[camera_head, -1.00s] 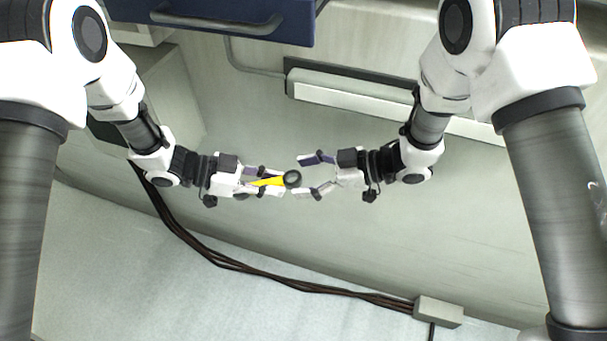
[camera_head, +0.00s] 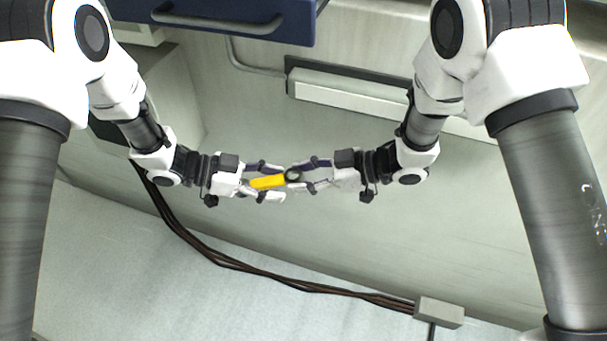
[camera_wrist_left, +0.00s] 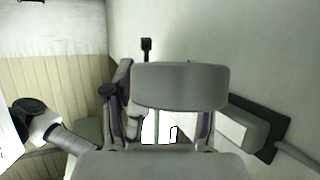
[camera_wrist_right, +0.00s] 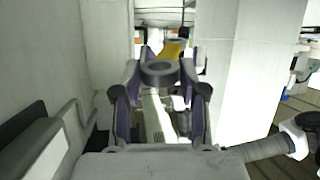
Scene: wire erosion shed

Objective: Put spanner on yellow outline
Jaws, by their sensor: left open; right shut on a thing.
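The spanner (camera_head: 268,182) has a yellow handle and a dark ring head. It is held in the air between my two grippers in the head view. My right gripper (camera_head: 300,176) is shut on the ring-head end. The ring and part of the yellow handle (camera_wrist_right: 172,52) show between its fingers in the right wrist view. My left gripper (camera_head: 273,182) is open, its fingers on either side of the yellow handle. No yellow outline is visible.
A blue drawer front (camera_head: 225,20) with a handle is at the top. A pale bar-shaped fixture (camera_head: 350,95) is on the panel behind the grippers. Dark cables (camera_head: 270,278) run along the floor to a grey box (camera_head: 438,312). The space below the grippers is clear.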

